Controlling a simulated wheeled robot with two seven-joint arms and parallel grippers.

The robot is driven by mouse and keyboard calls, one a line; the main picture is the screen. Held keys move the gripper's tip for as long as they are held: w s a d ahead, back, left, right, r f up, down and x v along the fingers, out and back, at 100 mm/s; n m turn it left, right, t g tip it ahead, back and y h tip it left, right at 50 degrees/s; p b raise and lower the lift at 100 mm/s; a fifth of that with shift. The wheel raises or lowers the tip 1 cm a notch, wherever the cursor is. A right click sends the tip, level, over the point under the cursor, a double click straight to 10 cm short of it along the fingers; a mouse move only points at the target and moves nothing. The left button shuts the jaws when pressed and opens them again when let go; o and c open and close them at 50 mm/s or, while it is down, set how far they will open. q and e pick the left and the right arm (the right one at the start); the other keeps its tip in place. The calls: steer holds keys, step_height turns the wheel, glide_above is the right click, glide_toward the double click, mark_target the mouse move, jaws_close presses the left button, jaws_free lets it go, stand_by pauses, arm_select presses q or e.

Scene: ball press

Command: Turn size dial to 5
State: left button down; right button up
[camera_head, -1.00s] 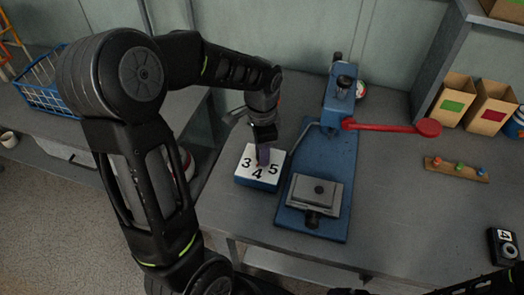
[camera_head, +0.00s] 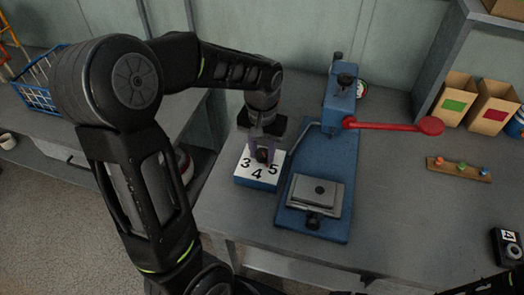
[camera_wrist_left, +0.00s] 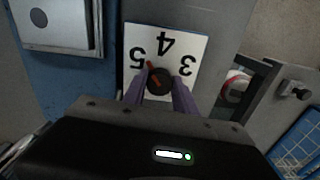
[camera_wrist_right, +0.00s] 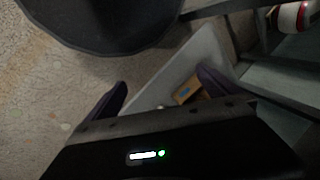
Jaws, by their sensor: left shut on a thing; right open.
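The size dial is a white plate (camera_head: 246,176) on a blue box, with 3, 4 and 5 visible. Its dark round knob (camera_wrist_left: 158,82) has an orange pointer, which in the left wrist view slants up and left, roughly towards the 5 (camera_wrist_left: 137,58). My left gripper (camera_head: 264,151) is over the plate, its purple fingers on either side of the knob; it also shows in the left wrist view (camera_wrist_left: 161,90), shut on the knob. My right gripper (camera_wrist_right: 160,95) is open with nothing between its fingers, away from the dial.
A blue press (camera_head: 339,160) with a red lever (camera_head: 385,126) stands just right of the dial. Two cardboard boxes and a wooden strip (camera_head: 458,170) with coloured pegs are farther right. A blue wire basket (camera_head: 40,95) is on the left bench.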

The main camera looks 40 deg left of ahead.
mark_target(263, 153)
arm_select(q)
steer(key=shift+n, duration=1.9)
steer(key=c, duration=1)
jaws_free()
step_height(263, 153, up, 8)
steer(key=shift+f, duration=0.1)
